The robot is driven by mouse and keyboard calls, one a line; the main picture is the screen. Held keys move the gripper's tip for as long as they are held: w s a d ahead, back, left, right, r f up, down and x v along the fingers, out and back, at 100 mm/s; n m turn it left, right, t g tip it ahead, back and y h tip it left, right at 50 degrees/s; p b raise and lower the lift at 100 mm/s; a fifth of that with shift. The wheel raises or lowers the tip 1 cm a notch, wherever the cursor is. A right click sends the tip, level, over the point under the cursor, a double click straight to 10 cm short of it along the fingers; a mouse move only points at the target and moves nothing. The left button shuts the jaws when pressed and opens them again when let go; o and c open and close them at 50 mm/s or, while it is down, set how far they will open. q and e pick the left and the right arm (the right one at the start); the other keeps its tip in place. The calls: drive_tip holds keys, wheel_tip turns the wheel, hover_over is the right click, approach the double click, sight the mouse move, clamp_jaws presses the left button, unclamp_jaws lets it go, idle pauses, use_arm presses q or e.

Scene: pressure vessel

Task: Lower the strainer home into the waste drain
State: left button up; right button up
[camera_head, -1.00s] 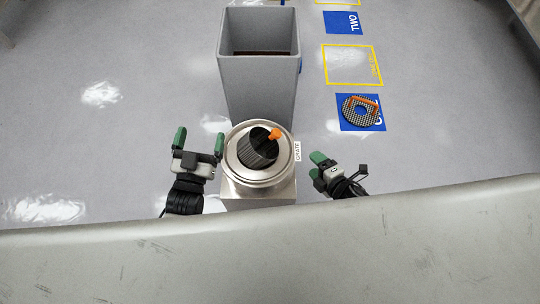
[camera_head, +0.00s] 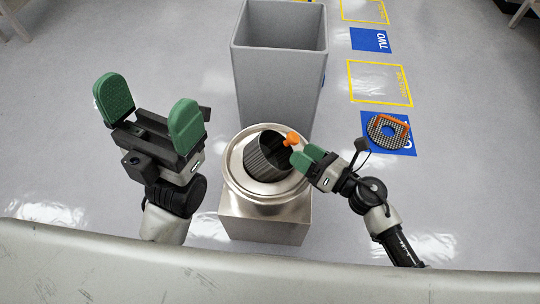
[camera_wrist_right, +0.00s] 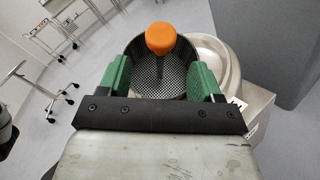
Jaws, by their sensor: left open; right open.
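The strainer (camera_head: 268,157) is a dark mesh basket with an orange knob (camera_head: 292,138). It sits tilted in the round mouth of the steel waste drain (camera_head: 262,196). My right gripper (camera_head: 309,157) is open beside the knob, at the right of the basket. In the right wrist view the strainer (camera_wrist_right: 160,80) and its orange knob (camera_wrist_right: 160,38) show between and beyond the open green fingers (camera_wrist_right: 160,78). I cannot tell whether a finger touches it. My left gripper (camera_head: 148,105) is open and empty, raised left of the drain.
A tall grey bin (camera_head: 278,75) stands behind the drain. A perforated disc with an orange handle (camera_head: 383,132) lies on a blue floor mat (camera_head: 402,147) at right. A pale rail edge (camera_head: 250,262) crosses the front. Wheeled stands (camera_wrist_right: 45,85) show at the wrist view's left.

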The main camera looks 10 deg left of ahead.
sight(287, 145)
drive_tip(key=b+x, duration=0.1)
drive_tip(key=x, duration=0.4)
drive_tip(key=shift+w+a, duration=0.2)
drive_tip(key=shift+a, duration=0.1)
drive_tip(key=shift+c, duration=0.3)
clamp_jaws()
